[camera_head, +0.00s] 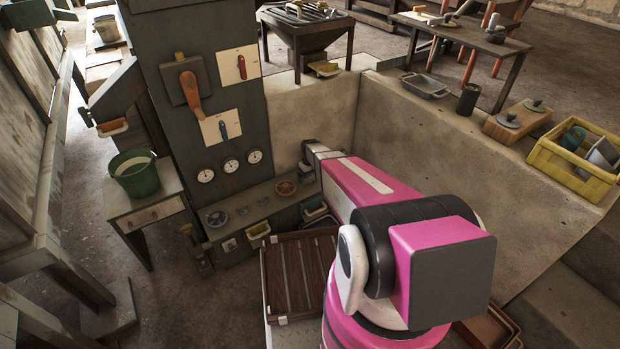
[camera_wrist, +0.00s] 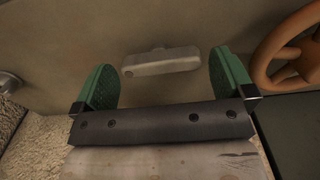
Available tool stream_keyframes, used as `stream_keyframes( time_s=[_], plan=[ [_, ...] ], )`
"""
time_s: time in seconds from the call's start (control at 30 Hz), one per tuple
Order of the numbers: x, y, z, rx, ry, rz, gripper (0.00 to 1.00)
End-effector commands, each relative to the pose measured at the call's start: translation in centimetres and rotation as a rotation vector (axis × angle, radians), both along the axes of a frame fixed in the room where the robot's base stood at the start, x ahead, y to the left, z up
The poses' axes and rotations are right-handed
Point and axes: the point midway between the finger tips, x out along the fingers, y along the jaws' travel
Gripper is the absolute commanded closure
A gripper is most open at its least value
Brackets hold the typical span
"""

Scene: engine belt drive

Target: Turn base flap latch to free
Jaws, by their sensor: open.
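In the wrist view a grey, rounded bar-shaped latch (camera_wrist: 160,62) lies roughly level across a plain brownish panel (camera_wrist: 185,30), with a small hub at its upper middle. My gripper (camera_wrist: 164,76) is open, with one green finger to the left of the latch and one to the right. The latch lies in the gap between the fingertips; I see no contact with either. In the head view my arm hides the gripper, and I cannot make out the latch there.
An orange-brown handwheel (camera_wrist: 290,50) is close to the right finger; a similar wheel (camera_head: 286,188) shows on the ledge of the dark control cabinet (camera_head: 222,165). A round grey knob (camera_wrist: 9,82) is at the left. A slatted wooden platform (camera_head: 300,270) lies below my arm.

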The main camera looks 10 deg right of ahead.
Motion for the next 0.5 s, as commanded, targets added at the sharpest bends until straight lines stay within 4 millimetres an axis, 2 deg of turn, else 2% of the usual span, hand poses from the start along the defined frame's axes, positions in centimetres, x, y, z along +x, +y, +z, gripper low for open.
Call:
stream_keyframes(
  time_s=[0.1, 0.37, 0.4, 0.47, 0.5],
  plan=[
    [0.00, 0.00, -0.64, 0.000, 0.000, 0.000, 0.00],
    [-0.04, 0.00, -0.73, 0.000, 0.000, 0.000, 0.00],
    [-0.04, -0.01, -0.73, 0.000, 0.000, 0.000, 0.03],
    [-0.04, -0.01, -0.73, 0.000, 0.000, 0.000, 0.23],
    [-0.03, 0.00, -0.72, 0.000, 0.000, 0.000, 0.36]
  ],
)
